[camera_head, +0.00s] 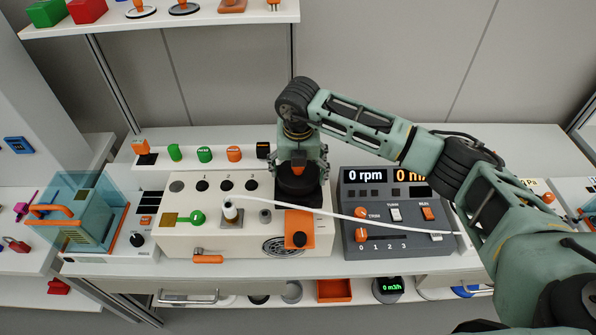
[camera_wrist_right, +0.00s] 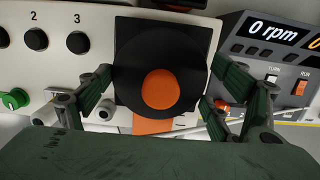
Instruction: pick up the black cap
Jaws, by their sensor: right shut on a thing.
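My right gripper (camera_head: 298,174) is over the back right part of the cream console and points down. In the right wrist view, its two fingers (camera_wrist_right: 162,75) lie along opposite sides of the cap and are shut on it. The cap hides the console beneath it, so I cannot tell whether they touch. My left gripper is in neither view.
The cream console (camera_head: 180,243) has an orange flap (camera_head: 299,222) just in front of the cap. A white cable (camera_head: 375,223) runs right, before the grey rpm unit (camera_head: 380,187). A small rack (camera_head: 190,161) of caps stands behind, and a blue clear box (camera_head: 80,205) stands left.

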